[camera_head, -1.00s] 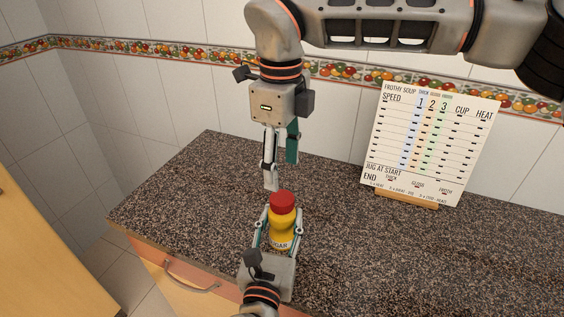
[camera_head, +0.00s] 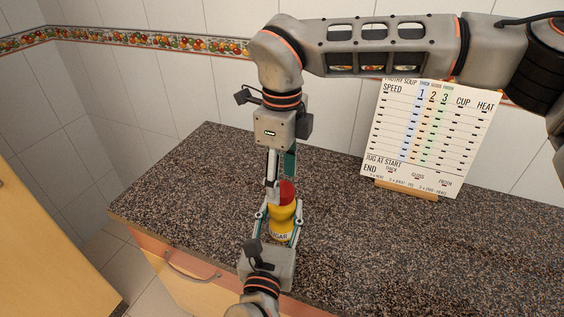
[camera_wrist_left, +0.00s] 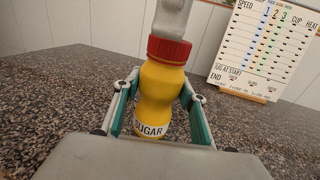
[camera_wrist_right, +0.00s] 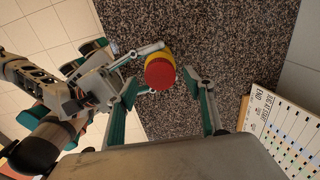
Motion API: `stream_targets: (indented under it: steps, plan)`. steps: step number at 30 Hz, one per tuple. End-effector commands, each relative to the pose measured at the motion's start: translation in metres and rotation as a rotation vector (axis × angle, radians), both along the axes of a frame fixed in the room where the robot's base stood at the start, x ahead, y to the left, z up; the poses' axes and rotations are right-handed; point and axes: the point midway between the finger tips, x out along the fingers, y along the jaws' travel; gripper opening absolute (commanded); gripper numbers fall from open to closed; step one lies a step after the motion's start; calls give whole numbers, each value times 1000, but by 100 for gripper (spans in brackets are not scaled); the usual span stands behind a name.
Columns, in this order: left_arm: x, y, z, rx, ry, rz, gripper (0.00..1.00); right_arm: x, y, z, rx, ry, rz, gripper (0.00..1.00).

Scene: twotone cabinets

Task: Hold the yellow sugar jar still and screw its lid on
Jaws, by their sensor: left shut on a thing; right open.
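The yellow sugar jar (camera_head: 281,221) stands upright on the speckled counter, its SUGAR label facing my left gripper. A red lid (camera_head: 287,191) sits on its top; I cannot tell how tightly. My left gripper (camera_head: 279,222) is shut on the jar body, one finger on each side, as the left wrist view (camera_wrist_left: 158,100) also shows. My right gripper (camera_head: 281,182) points down from above, open, with its fingertips at the height of the lid. In the right wrist view the lid (camera_wrist_right: 159,72) lies between and beyond the open fingers (camera_wrist_right: 168,88).
A white board with a table of settings (camera_head: 428,135) stands on a wooden base at the back right of the counter. The counter (camera_head: 190,180) is clear to the left and right of the jar. A drawer with a handle (camera_head: 190,272) is below the front edge.

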Motion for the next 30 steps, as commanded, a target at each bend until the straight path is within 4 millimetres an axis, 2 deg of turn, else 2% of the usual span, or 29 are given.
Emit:
stream_targets:
  steps: [6, 16, 18, 21, 30]
  plan:
    - [0, 0, 0, 0, 1, 0, 0, 0, 0, -18, 0, 0, 0, 52]
    - [0, 0, 0, 0, 1, 0, 0, 0, 0, -20, 0, -1, 0, 52]
    - [0, 0, 0, 0, 1, 0, 0, 0, 0, -20, 0, -1, 0, 34]
    - [0, 0, 0, 0, 1, 0, 0, 0, 0, -20, 1, -1, 0, 12]
    - [0, 0, 0, 0, 1, 0, 0, 0, 0, -20, 1, -1, -9, 12]
